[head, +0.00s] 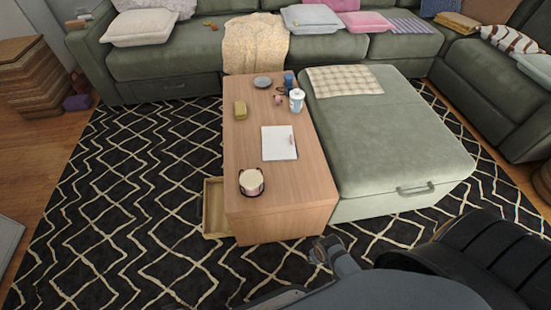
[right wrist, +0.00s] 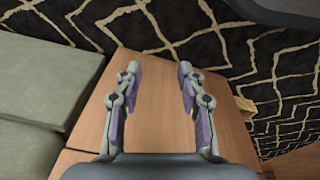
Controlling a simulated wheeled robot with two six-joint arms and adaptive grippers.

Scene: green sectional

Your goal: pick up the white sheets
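The sheets do not show in that view. In the head view, parts of my arm show at the bottom, by the table's near right corner. My left gripper is not in view.
A candle jar (head: 251,182), yellow-green block (head: 240,110), white cup (head: 297,100), blue item (head: 289,79) and grey dish (head: 262,82) stand on the table. A drawer (head: 214,208) sticks out on its left. A green ottoman (head: 385,135) adjoins its right side.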

